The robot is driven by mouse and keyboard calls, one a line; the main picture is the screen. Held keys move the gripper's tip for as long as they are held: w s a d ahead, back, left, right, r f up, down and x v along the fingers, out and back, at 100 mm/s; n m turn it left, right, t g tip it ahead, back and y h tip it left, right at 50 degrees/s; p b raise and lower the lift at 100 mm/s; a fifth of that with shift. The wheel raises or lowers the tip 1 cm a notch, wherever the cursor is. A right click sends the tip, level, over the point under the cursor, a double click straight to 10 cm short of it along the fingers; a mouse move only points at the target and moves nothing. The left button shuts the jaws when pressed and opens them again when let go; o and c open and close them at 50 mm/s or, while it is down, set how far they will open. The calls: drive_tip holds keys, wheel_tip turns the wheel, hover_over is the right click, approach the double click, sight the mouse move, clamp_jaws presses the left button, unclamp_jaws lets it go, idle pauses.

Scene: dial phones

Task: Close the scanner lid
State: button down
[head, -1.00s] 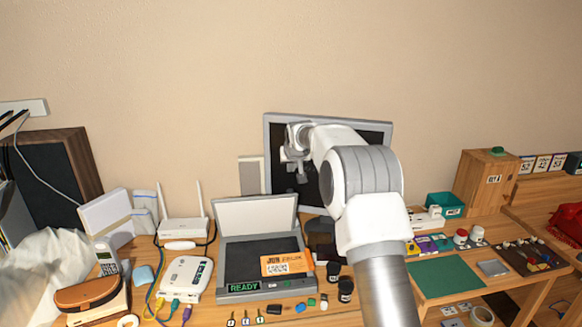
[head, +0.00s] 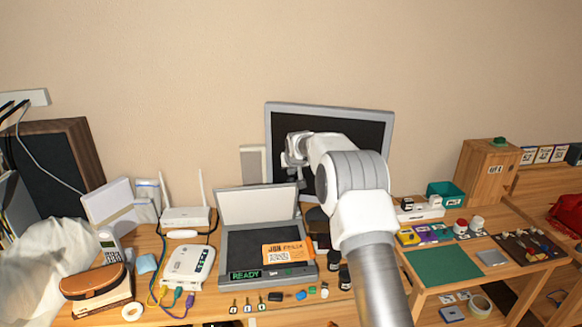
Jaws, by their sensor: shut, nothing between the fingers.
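The scanner (head: 240,248) sits on the desk, with a dark bed and a green READY strip on its front edge. Its lid (head: 257,205) stands open at the back, pale inner face toward me. An orange and white labelled card (head: 288,252) lies on the right part of the bed. My gripper (head: 301,184) is shut and empty, fingers pointing down. In the picture it is just right of the lid's upper right corner, in front of the monitor. I cannot tell whether it touches the lid; it looks apart.
A monitor (head: 375,128) stands behind my arm. A router (head: 186,217) and a white box with cables (head: 188,264) are left of the scanner. Dark jars (head: 344,278) stand to its right. Keys and small items line the front. A green mat (head: 445,263) lies right.

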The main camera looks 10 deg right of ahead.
drive_tip(key=shift+s+f, duration=0.25)
drive_tip(key=shift+s, duration=0.2)
idle(0.3)
